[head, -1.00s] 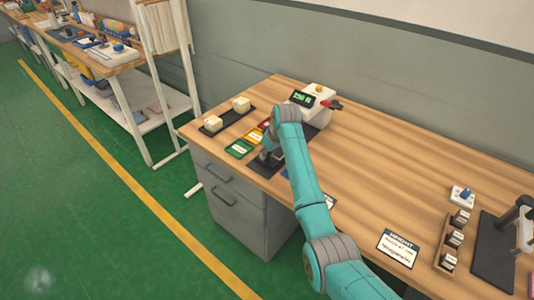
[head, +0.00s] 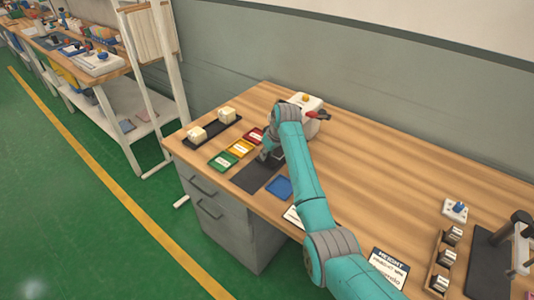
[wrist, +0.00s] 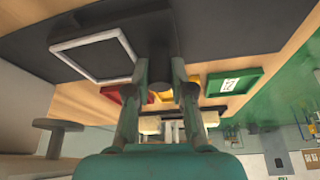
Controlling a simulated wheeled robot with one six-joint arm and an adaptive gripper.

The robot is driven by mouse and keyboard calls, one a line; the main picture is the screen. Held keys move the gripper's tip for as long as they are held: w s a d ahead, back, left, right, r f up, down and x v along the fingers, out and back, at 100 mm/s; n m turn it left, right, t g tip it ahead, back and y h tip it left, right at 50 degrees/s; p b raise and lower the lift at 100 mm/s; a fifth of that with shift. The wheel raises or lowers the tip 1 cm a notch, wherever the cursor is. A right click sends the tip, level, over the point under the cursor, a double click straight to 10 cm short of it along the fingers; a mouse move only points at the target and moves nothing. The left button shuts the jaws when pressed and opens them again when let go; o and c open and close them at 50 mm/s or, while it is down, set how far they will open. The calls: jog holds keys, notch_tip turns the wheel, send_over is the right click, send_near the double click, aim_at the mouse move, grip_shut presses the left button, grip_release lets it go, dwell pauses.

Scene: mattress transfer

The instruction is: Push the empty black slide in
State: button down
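The black slide appears in the wrist view as a dark plate with an empty, white-edged square (wrist: 92,57). A dark round post (wrist: 160,72) stands beside it, between my fingers in the picture. My gripper (wrist: 160,92) has its two fingers apart; whether either touches the post I cannot tell. In the head view my gripper (head: 268,154) is low at the back of a black mat (head: 257,179). The white press-like device (head: 313,121) with a red lever stands behind my arm, which hides much of it and the slide.
Green (head: 223,161), yellow (head: 240,148) and red trays lie left of the mat, and a blue tray (head: 279,187) lies right. A black strip (head: 212,130) bears two cream blocks. The right middle of the table (head: 370,180) is clear.

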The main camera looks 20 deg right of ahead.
jog(key=c, duration=1)
grip_release()
jog(key=v, duration=1.2)
jog(key=shift+d, duration=0.1)
